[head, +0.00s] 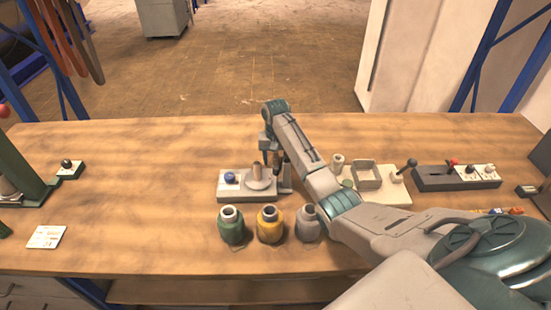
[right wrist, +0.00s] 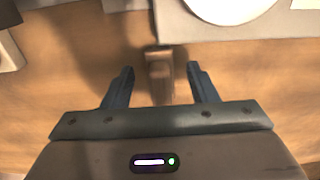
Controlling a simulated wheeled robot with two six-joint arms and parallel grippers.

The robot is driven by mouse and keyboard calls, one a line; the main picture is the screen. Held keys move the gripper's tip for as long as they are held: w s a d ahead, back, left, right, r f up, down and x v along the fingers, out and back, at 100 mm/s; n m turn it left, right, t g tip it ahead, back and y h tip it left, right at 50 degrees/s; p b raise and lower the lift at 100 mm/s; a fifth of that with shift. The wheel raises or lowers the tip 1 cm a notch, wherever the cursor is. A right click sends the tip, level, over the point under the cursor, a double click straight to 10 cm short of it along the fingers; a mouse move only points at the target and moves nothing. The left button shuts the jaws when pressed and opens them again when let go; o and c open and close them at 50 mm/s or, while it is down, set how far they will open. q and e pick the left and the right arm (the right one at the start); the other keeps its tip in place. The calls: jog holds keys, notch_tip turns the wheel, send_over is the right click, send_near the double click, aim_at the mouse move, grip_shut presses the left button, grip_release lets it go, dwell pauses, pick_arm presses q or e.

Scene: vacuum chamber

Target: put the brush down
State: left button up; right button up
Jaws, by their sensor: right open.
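My right gripper (head: 272,158) is over the right end of a grey device with a blue knob (head: 230,178) and a round plate (head: 258,184). Its two fingers are spread, also in the right wrist view (right wrist: 160,85). A slim upright thing (head: 278,162), dark and brown, shows beside the fingers above a small grey stand (head: 285,184); it may be the brush, but I cannot tell it from a finger. A brown-grey block-like piece (right wrist: 159,72) lies between the spread fingers, with gaps on both sides. My left gripper is not in view.
A green jar (head: 231,228), a yellow jar (head: 270,227) and a grey jar (head: 308,226) stand in front of the device. A pale tray board (head: 390,190) and a dark switch box (head: 457,178) are to the right. The table's left middle is clear around a white card (head: 46,237).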

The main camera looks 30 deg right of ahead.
jog(key=shift+w+f, duration=0.1)
jog(key=shift+f, duration=0.75)
jog(key=shift+r, duration=0.1)
grip_shut()
